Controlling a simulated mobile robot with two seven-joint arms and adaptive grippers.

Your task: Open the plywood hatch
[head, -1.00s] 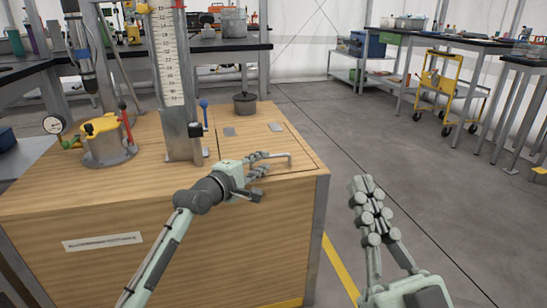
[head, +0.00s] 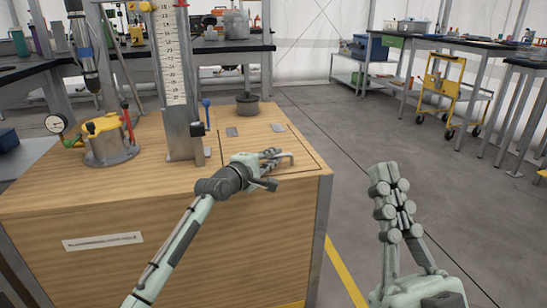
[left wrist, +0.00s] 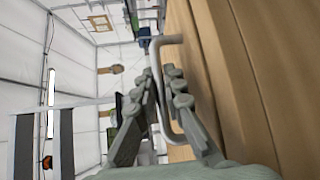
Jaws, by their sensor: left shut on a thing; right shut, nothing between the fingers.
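The plywood hatch (head: 258,141) is a panel in the top of the wooden cabinet, lying flat and flush as far as I can see. Two grey hinge plates show at its far side. A grey bar handle (head: 291,158) stands near its front right corner. My left gripper (head: 274,158) is shut on the handle. In the left wrist view the handle (left wrist: 157,100) passes between the fingers (left wrist: 163,98), beside the wooden surface. My right gripper (head: 390,200) is shut and empty, raised over the floor right of the cabinet.
A metal column with a scale (head: 178,90) stands left of the hatch. A dark lidded pot (head: 247,104) sits behind it. A yellow-topped fixture (head: 106,140) is further left. The floor right of the cabinet is clear; a yellow cart (head: 442,88) stands far back.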

